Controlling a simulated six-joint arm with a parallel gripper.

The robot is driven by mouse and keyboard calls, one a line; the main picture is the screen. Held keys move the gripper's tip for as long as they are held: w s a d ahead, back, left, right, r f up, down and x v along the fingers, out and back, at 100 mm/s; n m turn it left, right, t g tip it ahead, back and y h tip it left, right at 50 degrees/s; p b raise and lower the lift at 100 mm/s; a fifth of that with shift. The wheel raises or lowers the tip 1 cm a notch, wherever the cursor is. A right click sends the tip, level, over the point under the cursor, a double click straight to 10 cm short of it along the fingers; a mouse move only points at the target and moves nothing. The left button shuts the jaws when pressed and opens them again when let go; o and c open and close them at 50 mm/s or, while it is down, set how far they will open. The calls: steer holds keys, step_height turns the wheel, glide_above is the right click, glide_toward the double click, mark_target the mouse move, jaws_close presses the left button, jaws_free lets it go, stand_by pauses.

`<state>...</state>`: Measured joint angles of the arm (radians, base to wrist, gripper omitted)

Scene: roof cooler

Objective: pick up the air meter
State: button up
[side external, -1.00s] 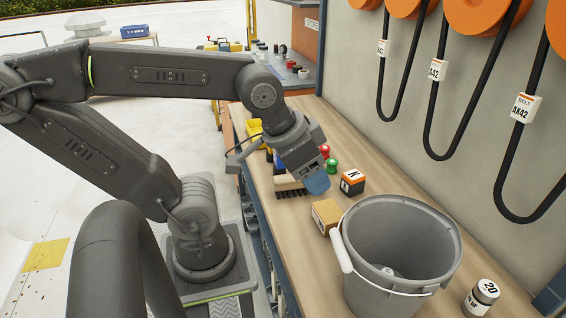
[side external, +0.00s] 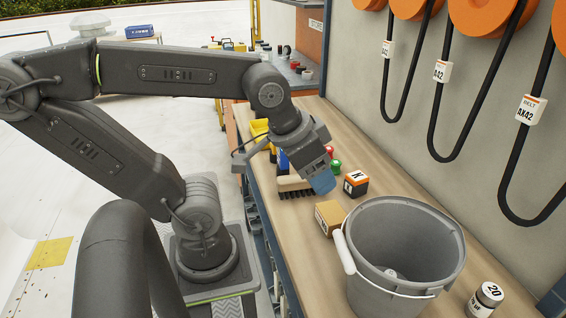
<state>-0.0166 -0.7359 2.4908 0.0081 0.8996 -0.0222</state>
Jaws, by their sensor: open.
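I cannot pick out the air meter with certainty. A yellow item (side external: 260,128) stands on the bench behind my wrist, partly hidden, with a blue item (side external: 283,160) in front of it. Either is too covered to name. My gripper (side external: 322,183) has blue fingertips and points down over the wooden bench, just right of a brush and left of the orange and black box marked K. It appears empty. The gap between its fingers is not clear from this side.
A grey bucket (side external: 446,240) stands at the front, with a cardboard box (side external: 329,216) beside it. The K box (side external: 356,184), red and green pieces (side external: 335,167), a brush (side external: 294,184) and a can (side external: 486,298) are on the bench (side external: 390,185). Belts (side external: 438,110) hang on the wall.

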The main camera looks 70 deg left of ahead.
steer(key=w+a+n+g+y, duration=0.25)
steer(key=w+a+n, duration=0.35)
steer(key=a, duration=0.4)
steer(key=n+g+y, duration=0.2)
steer(key=n+g, duration=0.1)
steer(key=n, duration=0.9)
glide_above(283, 160)
steer(key=f, duration=1.1)
steer(key=shift+w+a+f, duration=0.3)
steer(key=shift+w+f, duration=0.05)
steer(key=shift+f, duration=0.05)
steer(key=shift+x, duration=2.85)
steer(key=shift+a, duration=0.1)
steer(key=shift+c, duration=0.3)
steer(key=shift+r, duration=0.1)
steer(key=c, duration=1.1)
